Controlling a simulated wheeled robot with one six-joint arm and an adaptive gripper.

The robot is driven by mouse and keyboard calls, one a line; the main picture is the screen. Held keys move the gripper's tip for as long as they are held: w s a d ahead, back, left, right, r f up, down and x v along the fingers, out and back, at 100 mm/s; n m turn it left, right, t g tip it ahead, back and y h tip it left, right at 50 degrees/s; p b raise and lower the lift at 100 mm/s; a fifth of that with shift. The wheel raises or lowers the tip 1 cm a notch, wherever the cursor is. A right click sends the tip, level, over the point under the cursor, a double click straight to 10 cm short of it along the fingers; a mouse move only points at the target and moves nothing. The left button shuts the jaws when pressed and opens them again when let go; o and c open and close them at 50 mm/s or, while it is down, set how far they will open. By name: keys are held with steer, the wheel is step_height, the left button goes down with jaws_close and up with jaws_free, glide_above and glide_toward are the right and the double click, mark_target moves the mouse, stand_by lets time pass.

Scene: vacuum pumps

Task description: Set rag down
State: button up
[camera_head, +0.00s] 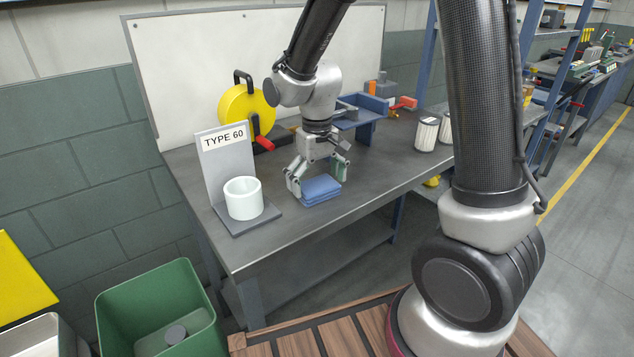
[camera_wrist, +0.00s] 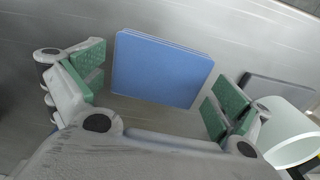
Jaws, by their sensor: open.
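The rag (camera_head: 320,188) is a flat, folded blue stack lying on the dark grey workbench top. In the wrist view the rag (camera_wrist: 162,68) lies between and beyond my fingers, with a clear gap on both sides. My gripper (camera_head: 318,178) is just above and around the rag, with its fingers spread wide. In the wrist view my gripper (camera_wrist: 155,85) shows its green pads apart and holding nothing.
A white cup (camera_head: 243,198) stands on the "TYPE 60" stand (camera_head: 222,160) left of the rag. A yellow wheel (camera_head: 246,108), a blue tray (camera_head: 362,107) and white canisters (camera_head: 427,133) are also on the workbench (camera_head: 290,230). A green bin (camera_head: 160,300) stands in front.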

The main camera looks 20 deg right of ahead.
step_height(320, 180, up, 12)
stand_by(0.4)
steer(key=shift+f, duration=0.1)
jaws_close()
stand_by(0.5)
stand_by(1.0)
steer(key=s+d+r+m+t, duration=0.1)
steer(key=s+d+r+t, duration=0.1)
steer(key=s+d, duration=0.5)
steer(key=s+d+r+m+t, duration=0.1)
steer(key=s+d+r, duration=0.3)
steer(key=s+d, duration=0.4)
steer(key=s+t, duration=0.1)
steer(key=s, duration=0.3)
steer(key=shift+r+m, duration=0.2)
steer(key=shift+m, duration=0.1)
